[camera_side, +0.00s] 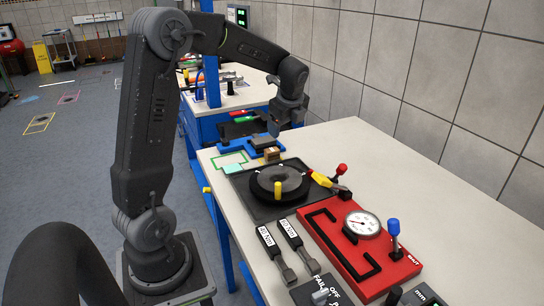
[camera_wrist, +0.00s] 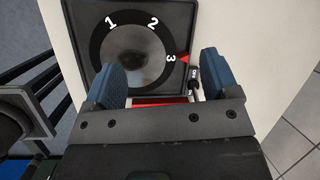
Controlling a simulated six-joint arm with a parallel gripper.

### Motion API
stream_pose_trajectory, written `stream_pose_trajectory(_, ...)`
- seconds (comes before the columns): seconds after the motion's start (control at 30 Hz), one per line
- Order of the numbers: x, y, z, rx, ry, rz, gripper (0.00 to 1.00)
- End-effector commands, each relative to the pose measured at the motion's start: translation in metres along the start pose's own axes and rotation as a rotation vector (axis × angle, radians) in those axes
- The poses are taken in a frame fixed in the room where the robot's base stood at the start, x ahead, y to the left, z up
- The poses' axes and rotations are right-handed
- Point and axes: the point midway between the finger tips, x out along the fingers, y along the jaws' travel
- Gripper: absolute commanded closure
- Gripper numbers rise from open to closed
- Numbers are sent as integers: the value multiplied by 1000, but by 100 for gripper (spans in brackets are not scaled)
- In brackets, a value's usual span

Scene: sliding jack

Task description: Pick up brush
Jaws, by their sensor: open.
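My gripper (camera_side: 285,118) is open, above the far part of the bench in the side view. Its two blue fingers (camera_wrist: 160,82) stand wide apart in the wrist view, with nothing seen held between them. I cannot tell for certain which thing is the brush. A small brown block (camera_side: 272,155) and a dark grey piece (camera_side: 262,141) sit below the gripper, by a blue tray (camera_side: 236,147). The gripper is clear above them. In the wrist view, the gripper body hides what lies close below it.
A black plate with a round dial (camera_side: 279,184) lies nearer; its numbered face (camera_wrist: 135,50) shows in the wrist view.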

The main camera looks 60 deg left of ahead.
Motion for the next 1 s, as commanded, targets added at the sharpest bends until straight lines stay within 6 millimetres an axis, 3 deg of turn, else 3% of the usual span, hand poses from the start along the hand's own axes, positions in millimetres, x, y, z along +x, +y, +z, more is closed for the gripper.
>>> stream_pose_trajectory(0.03, 18, -6, 12, 65, -13, 28, 19)
stream_pose_trajectory(0.1, 35, -11, 24, 152, -27, 52, 19)
stream_pose_trajectory(0.27, 57, -16, 38, 255, -38, 82, 19)
stream_pose_trajectory(0.7, 129, -10, 42, 268, -38, 86, 19)
stream_pose_trajectory(1.0, 152, -8, 44, 267, -38, 85, 19)
